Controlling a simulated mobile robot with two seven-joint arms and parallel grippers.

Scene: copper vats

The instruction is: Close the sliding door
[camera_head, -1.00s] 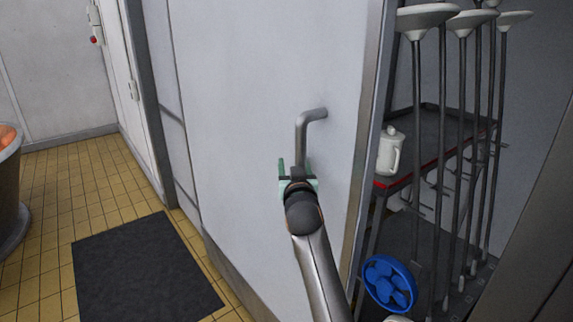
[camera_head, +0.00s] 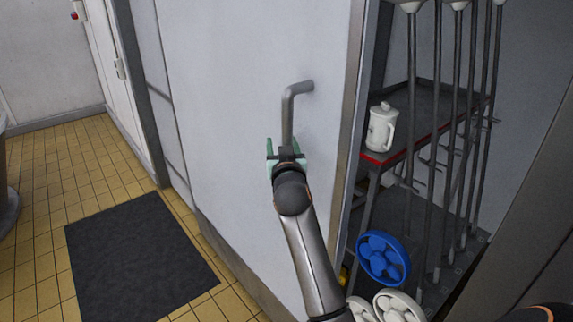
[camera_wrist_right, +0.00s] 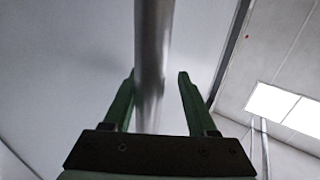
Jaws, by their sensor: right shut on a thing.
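The sliding door (camera_head: 235,120) is a large pale grey panel in the middle of the head view. Its right edge stands clear of the right side of the opening, where a shelf space shows. A grey bent bar handle (camera_head: 288,105) is fixed on the door near that edge. My right gripper (camera_head: 286,152), with green fingers, is shut on the lower part of the handle. In the right wrist view the handle bar (camera_wrist_right: 152,60) runs between the two fingers (camera_wrist_right: 155,105). My left gripper is not in view.
Right of the door edge are a dark shelf with a red edge (camera_head: 378,160), a white jug (camera_head: 381,128), several long-handled tools (camera_head: 435,120) and a blue wheel-like item (camera_head: 383,258). A dark mat (camera_head: 140,255) lies on the yellow tiled floor at left, which is otherwise mostly clear.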

